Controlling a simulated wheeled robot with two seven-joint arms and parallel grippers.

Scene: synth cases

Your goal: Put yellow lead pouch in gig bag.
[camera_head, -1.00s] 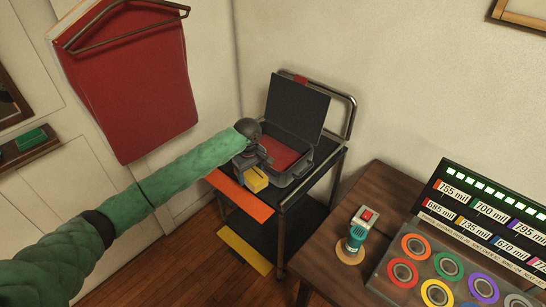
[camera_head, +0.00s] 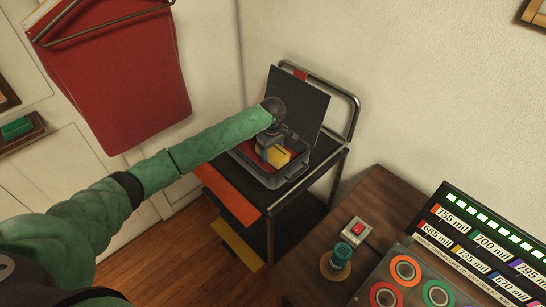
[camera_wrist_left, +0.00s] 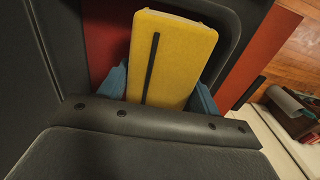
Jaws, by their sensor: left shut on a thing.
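The yellow lead pouch (camera_head: 278,155) is held by my left gripper (camera_head: 270,150) over the open gig bag (camera_head: 266,181). The bag is a grey case with a red lining and a raised black lid (camera_head: 300,103), standing on a black cart. In the left wrist view the pouch (camera_wrist_left: 172,58) is a yellow block with a dark slit, between two blue fingers. Red lining (camera_wrist_left: 104,42) shows behind it. I cannot tell whether the pouch touches the lining. My right gripper is not in view.
The cart has a metal rail (camera_head: 353,105) at the back and an orange panel (camera_head: 228,195) in front. A wooden table (camera_head: 385,215) at the right holds a red-button box (camera_head: 357,230), a teal tool (camera_head: 340,257) and a lit display board (camera_head: 485,235). A red cloth hangs at the left.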

